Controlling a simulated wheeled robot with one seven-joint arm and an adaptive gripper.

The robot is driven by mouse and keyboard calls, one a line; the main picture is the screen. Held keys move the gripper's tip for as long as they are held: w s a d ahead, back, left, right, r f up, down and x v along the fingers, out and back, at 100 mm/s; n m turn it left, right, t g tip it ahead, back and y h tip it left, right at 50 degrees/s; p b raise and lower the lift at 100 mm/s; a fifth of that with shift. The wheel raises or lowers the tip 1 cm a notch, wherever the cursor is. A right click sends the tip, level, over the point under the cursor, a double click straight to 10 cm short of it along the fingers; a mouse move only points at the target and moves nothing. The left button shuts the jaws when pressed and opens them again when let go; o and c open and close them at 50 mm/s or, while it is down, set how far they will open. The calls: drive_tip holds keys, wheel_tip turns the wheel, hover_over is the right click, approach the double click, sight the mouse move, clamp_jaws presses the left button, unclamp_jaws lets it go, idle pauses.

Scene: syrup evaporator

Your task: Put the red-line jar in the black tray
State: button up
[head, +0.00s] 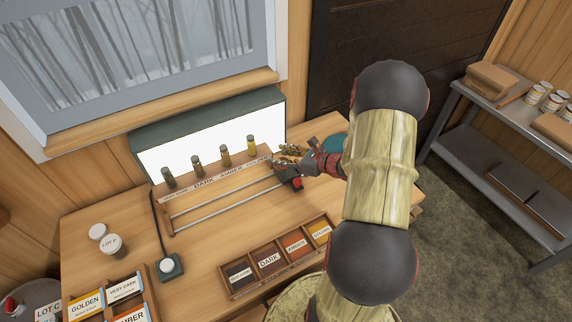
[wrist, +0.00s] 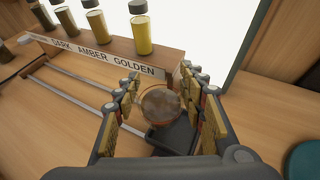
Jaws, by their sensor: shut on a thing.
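My gripper (wrist: 161,93) has its gold-padded fingers closed around a round, brownish glass jar (wrist: 160,106), seen from above. Its red line cannot be made out in the wrist view. A small black tray (wrist: 178,141) lies below and partly behind the jar, at the right end of two metal rails. I cannot tell whether the jar touches the tray or hangs just above it. In the head view my gripper (head: 289,153) is at the right end of the rack, beside a dark shape with a red spot that I cannot identify surely.
A labelled wooden rack (head: 225,178) holds several sample bottles in front of a bright light panel (head: 215,138). A sectioned wooden box (head: 279,258) with grade labels stands at the table's front. White-lidded jars (head: 110,243) stand at left. A metal shelf (head: 500,140) is at right.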

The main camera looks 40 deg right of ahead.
drive_tip(key=shift+w+d+f, duration=0.1)
drive_tip(key=shift+d+f, duration=1.15)
drive_tip(key=shift+f, duration=0.3)
drive_tip(key=shift+f+b, duration=0.45)
drive_tip(key=shift+f, duration=0.9)
drive_tip(key=shift+f, duration=0.2)
drive_tip(key=o, duration=1.3)
drive_tip(key=shift+o, duration=0.2)
drive_tip(key=shift+r, duration=0.15)
